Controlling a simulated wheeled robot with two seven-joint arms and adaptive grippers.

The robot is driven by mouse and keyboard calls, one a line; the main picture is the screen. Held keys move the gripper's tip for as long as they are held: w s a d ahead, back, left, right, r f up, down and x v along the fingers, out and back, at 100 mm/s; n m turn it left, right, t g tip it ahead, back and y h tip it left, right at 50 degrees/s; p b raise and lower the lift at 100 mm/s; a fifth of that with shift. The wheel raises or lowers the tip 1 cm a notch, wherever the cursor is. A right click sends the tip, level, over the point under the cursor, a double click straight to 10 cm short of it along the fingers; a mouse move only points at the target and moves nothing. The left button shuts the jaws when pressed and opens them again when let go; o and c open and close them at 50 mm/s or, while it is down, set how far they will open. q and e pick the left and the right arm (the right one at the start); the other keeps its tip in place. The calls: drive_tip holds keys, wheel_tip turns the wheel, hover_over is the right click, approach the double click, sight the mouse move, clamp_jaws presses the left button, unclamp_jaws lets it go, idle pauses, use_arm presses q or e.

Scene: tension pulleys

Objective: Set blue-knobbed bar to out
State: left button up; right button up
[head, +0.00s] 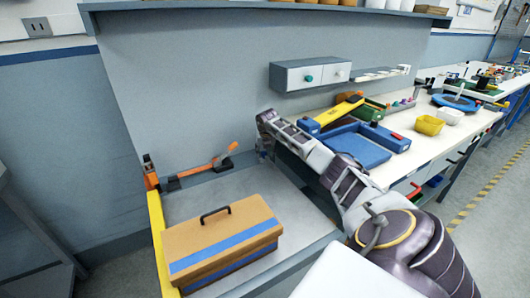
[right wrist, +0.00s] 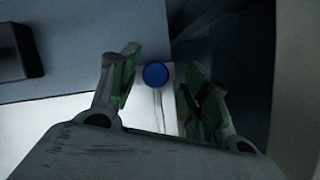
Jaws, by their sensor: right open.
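My right gripper (right wrist: 158,88) is open in the right wrist view, its two green-padded fingers apart. A round blue knob (right wrist: 155,75) shows between the fingertips, with a gap on each side. A thin pale bar (right wrist: 161,108) runs from the knob down the picture, between the fingers. In the head view my right gripper (head: 265,152) is small and dark, at the back edge of the grey bench. The blue knob cannot be made out there. My left gripper is in neither view.
A tan toolbox with a blue stripe (head: 222,243) stands on the grey bench. An orange-handled bar (head: 205,168) lies behind it, and a yellow post (head: 160,240) is at left. A blue tray (head: 352,150) lies on the white bench at right. A dark block (right wrist: 18,52) shows in the wrist view.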

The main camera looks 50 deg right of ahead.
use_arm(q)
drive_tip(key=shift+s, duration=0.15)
use_arm(e)
drive_tip(key=v, duration=1.1)
drive_tip(key=shift+r, duration=0.25)
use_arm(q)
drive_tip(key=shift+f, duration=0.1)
use_arm(e)
drive_tip(key=shift+s+r, duration=0.1)
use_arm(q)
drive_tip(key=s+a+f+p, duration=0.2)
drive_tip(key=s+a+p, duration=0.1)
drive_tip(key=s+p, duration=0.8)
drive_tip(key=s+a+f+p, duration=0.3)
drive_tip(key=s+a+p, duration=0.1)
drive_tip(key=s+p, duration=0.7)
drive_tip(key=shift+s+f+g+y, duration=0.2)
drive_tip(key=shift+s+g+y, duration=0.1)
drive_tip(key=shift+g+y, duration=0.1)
use_arm(e)
wheel_tip(320, 180, up, 22)
